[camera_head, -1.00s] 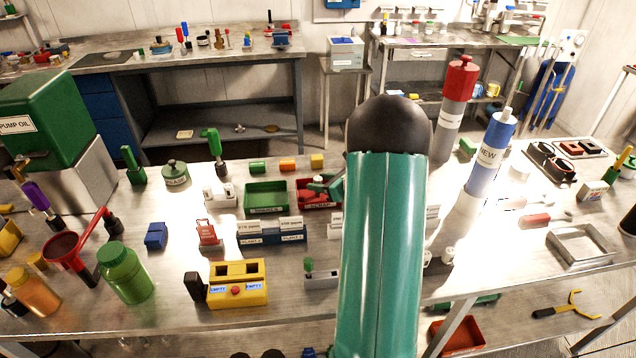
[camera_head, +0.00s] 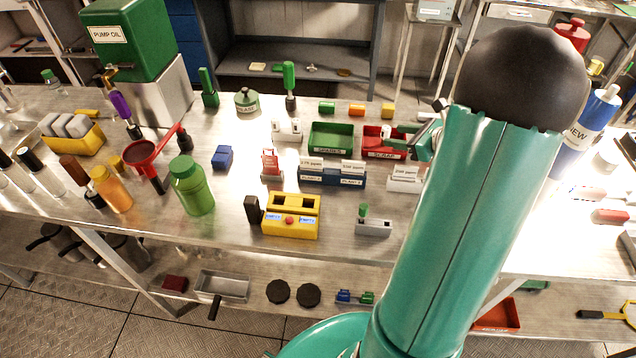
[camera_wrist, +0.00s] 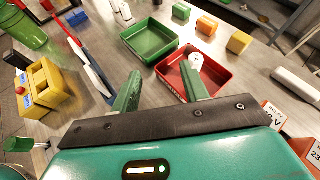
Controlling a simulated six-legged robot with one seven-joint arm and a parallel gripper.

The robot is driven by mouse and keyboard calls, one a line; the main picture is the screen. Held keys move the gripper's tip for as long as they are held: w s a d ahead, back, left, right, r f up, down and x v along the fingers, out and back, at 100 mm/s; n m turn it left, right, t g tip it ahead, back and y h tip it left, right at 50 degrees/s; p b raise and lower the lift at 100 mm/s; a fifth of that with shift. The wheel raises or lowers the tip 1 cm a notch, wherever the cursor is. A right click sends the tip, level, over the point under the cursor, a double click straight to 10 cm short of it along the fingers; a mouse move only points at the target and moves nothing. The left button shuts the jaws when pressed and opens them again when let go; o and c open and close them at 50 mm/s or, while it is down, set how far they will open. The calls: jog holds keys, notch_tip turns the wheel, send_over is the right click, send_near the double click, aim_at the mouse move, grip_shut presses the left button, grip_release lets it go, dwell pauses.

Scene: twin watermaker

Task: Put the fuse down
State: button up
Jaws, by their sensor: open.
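My gripper (camera_wrist: 160,72) is open, its two green fingers wide apart with nothing seen between them. In the wrist view, the fingertips reach towards the green tray and the red tray (camera_wrist: 224,88). A small white piece with a dark mark (camera_wrist: 196,62) shows at the red tray, close to the right fingertip; I cannot tell whether it is the fuse. In the head view, my arm hides much of the gripper (camera_head: 424,140), which is at the right side of the red tray marked SCRAP (camera_head: 385,154). The green tray marked SPARES (camera_head: 330,152) stands to its left.
Green (camera_head: 326,107), orange (camera_head: 356,110) and yellow (camera_head: 387,110) blocks stand behind the trays.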

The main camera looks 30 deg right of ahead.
jog(key=a+r+n+g, duration=0.1)
jog(key=a+n, duration=0.1)
jog(key=a, duration=0.2)
jog(key=a+r+n+g+y, duration=0.1)
jog(key=a+r+n, duration=0.1)
jog(key=a, duration=0.2)
jog(key=a+r+n+g+y, duration=0.1)
jog(key=a+n, duration=0.1)
jog(key=a, duration=0.2)
jog(key=shift+w+r+n, duration=0.3)
jog(key=shift+w, duration=0.1)
jog(key=s+a+r+n+g+h, duration=0.1)
jog(key=s+a+r+n+h, duration=0.2)
jog(key=s+a+n, duration=0.4)
jog(key=s+a+r+n+g+h, duration=0.2)
jog(key=s+a+n, duration=0.6)
jog(key=a+n, duration=0.6)
notch_tip(320, 180, up, 3)
jog(key=n+h, duration=0.1)
jog(key=n, duration=0.2)
jog(key=shift+s+f+g, duration=0.15)
jog(key=shift+s+g, duration=0.15)
jog(key=shift+a, duration=0.1)
jog(key=shift+c, duration=1)
jog(key=shift+a, duration=0.2)
